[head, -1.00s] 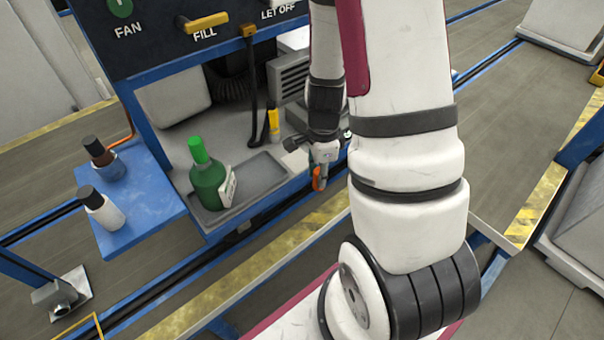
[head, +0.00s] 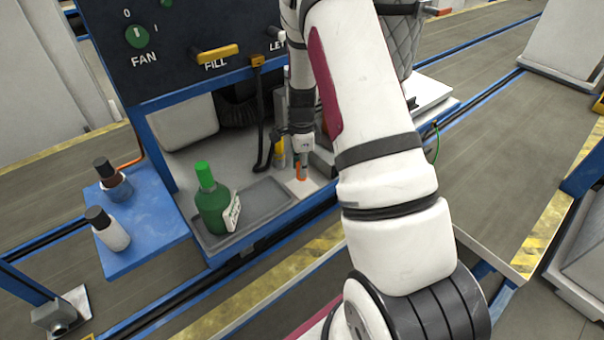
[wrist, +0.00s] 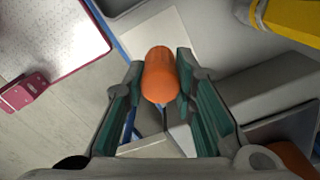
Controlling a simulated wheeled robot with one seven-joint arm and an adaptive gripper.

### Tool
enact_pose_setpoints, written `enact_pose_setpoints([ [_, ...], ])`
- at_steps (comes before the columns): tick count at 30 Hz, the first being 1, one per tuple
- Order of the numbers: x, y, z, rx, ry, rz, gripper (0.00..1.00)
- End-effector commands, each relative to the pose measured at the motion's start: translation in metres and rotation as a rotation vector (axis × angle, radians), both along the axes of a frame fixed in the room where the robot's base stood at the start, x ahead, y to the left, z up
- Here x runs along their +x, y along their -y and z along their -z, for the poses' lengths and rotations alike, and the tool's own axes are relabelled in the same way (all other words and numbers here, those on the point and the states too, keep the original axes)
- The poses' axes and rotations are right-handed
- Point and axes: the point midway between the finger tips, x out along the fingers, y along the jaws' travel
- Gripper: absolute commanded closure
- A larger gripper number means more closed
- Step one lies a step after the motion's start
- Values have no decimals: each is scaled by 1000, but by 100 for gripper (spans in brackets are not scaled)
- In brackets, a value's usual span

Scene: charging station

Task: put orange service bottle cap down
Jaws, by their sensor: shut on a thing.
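The orange service bottle cap (wrist: 159,78) is between the two fingers of my gripper (wrist: 160,95) in the wrist view, and the fingers are shut on it. In the head view the cap (head: 301,172) shows as a small orange piece under my gripper (head: 301,164), over a pale square patch (head: 303,186) on the station's shelf, right of the grey tray. I cannot tell whether the cap touches that surface.
A green bottle (head: 212,203) stands in the grey tray (head: 265,199). A yellow item (head: 279,152) stands close behind my gripper. Two dark-capped bottles, one blue (head: 115,182) and one white (head: 108,231), stand on a blue side shelf (head: 155,222).

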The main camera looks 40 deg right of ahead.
Motion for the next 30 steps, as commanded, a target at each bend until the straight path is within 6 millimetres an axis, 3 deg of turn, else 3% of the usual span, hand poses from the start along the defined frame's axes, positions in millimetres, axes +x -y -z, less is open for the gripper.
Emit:
enact_pose_setpoints([
  [7,-1,0,32,1,-2,0,94],
  [20,1,0,38,0,0,-1,94],
  [21,0,0,38,0,1,-1,71],
  [23,0,0,38,0,1,-1,57],
  [30,0,0,38,0,0,-1,55],
])
